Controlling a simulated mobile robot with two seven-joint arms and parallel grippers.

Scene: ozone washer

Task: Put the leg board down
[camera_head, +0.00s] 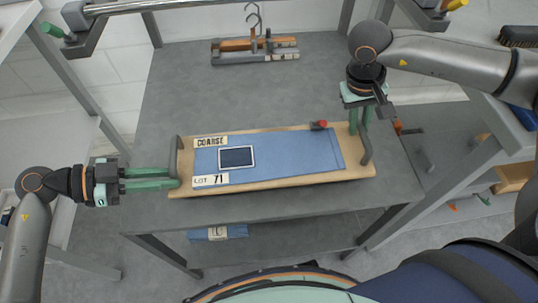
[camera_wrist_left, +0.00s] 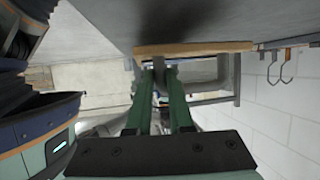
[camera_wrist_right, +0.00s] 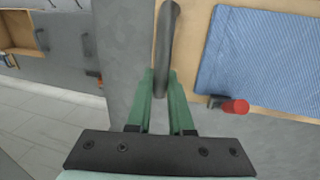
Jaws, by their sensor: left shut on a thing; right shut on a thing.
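The leg board (camera_head: 270,183) is a long wooden board with a blue cloth (camera_head: 290,153) on top and a dark handle at each end. Labels on it read "COARSE" and "LOT 71", and a small dark-screened device (camera_head: 236,157) lies on the cloth. It appears level at the grey table; I cannot tell whether it touches the top. My left gripper (camera_head: 177,178) is shut on the left handle (camera_head: 179,157). My right gripper (camera_head: 358,128) is shut on the right handle (camera_head: 366,150), also seen in the right wrist view (camera_wrist_right: 168,40).
A red knob (camera_head: 319,125) sits at the board's far edge. A lower shelf (camera_head: 285,237) holds a blue item (camera_head: 205,233). Shelving stands on both sides.

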